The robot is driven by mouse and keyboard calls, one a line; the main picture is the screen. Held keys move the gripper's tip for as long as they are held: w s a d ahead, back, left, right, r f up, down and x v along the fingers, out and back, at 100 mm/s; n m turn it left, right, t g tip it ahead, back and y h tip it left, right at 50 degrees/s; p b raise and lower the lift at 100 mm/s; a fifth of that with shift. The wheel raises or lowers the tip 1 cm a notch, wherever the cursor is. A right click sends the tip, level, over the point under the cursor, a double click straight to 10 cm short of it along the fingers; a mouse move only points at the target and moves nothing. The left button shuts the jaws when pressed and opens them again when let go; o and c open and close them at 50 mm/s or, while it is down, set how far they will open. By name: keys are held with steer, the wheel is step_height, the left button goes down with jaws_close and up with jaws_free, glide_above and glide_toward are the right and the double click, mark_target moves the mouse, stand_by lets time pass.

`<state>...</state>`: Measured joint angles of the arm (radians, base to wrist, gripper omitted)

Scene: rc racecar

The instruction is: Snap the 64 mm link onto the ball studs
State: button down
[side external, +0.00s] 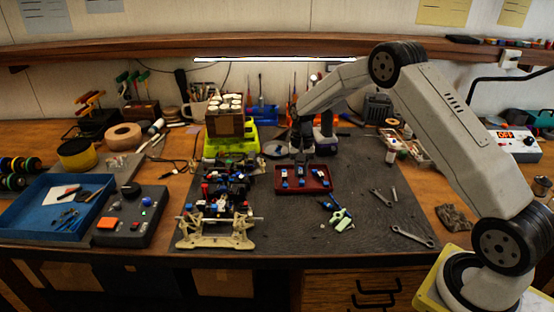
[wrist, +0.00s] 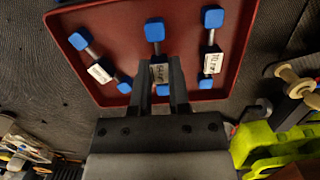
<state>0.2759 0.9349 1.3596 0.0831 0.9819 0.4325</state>
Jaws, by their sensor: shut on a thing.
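The red tray (side external: 293,188) lies on the dark mat and holds three short links with blue ends; it fills the top of the wrist view (wrist: 120,22). My gripper (side external: 301,160) reaches down over the tray. In the wrist view my gripper's fingers (wrist: 160,76) are shut on the middle link (wrist: 155,32), at its white label. That label is partly hidden and I cannot read it surely. The left link (wrist: 89,48) and right link (wrist: 210,40) lie free on either side. The RC car (side external: 225,185) stands left of the tray; its ball studs are too small to make out.
A lime-green stand with a box of white-topped pieces (side external: 231,140) is behind the car. A control box (side external: 131,215) and blue tray (side external: 45,208) are at left.

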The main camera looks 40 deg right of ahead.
step_height(320, 180, up, 2)
steer(key=shift+r, duration=0.1)
steer(key=s+a+r, duration=0.3)
steer(key=s+r, duration=0.7)
steer(key=s, duration=0.3)
steer(key=shift+s, duration=0.35)
steer(key=shift+w, duration=0.1)
stand_by(0.4)
steer(key=w+a+f+n+h, duration=0.1)
steer(key=w+a+n, duration=0.6)
steer(key=a+n, duration=0.2)
steer(key=w+a+f+n+h, duration=0.1)
steer(key=w+a+n, duration=0.7)
steer(key=a, duration=0.3)
steer(key=shift+a+n, duration=0.4)
steer(key=shift+n, duration=0.1)
